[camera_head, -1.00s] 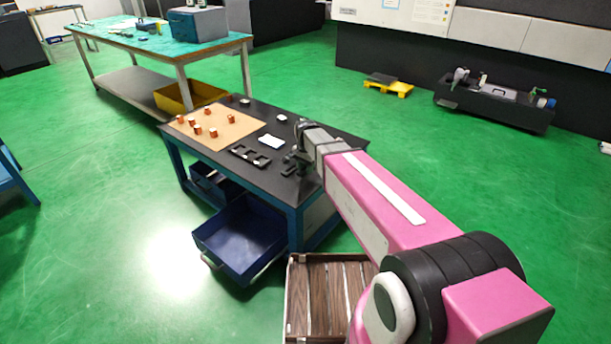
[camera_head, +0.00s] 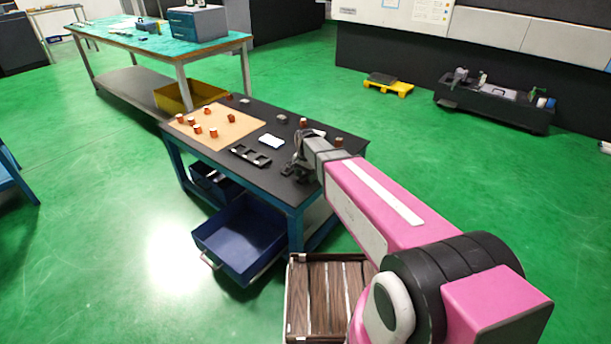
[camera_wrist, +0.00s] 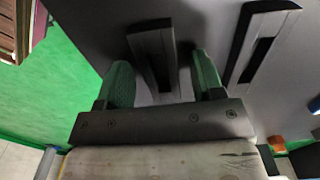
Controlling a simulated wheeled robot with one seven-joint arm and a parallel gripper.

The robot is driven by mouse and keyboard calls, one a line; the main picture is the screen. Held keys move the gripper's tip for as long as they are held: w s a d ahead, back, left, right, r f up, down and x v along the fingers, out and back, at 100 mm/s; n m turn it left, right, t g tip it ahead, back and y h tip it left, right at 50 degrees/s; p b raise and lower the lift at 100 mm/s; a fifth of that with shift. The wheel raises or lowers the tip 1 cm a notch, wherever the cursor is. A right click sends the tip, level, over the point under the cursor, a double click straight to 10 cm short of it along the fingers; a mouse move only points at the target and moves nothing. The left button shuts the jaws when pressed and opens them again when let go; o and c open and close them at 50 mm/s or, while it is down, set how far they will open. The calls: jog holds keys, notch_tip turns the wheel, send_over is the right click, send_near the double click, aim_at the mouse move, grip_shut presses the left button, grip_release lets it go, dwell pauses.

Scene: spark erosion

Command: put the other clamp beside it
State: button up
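A dark grey bar-shaped clamp with a long slot (camera_wrist: 139,43) lies on the black table top in the wrist view. My gripper (camera_wrist: 162,82) has its two green fingers spread, one on each side of this clamp's near end, with a gap visible at the right finger. A second, similar slotted clamp (camera_wrist: 238,78) lies to the right, outside the fingers. In the head view, dark clamp-like parts (camera_head: 250,156) lie on the table left of my gripper (camera_head: 297,172). The gripper is low at the table, and the clamp at it is hard to make out there.
The black-topped blue table (camera_head: 225,165) carries a tan board (camera_head: 215,133) with several copper pieces, a white block (camera_head: 270,142) and a copper piece (camera_head: 303,123). An open blue drawer (camera_head: 240,235) juts out below. A slatted crate (camera_head: 288,300) stands on the floor in front.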

notch_tip(320, 180, up, 12)
jog(key=s+d+f+n, duration=0.3)
jog(key=s+d, duration=0.6)
jog(key=s+d+f+n, duration=0.4)
jog(key=s+d, duration=0.5)
jog(key=d, duration=0.1)
jog(key=shift+s+n, duration=0.2)
jog(key=shift+n, duration=0.1)
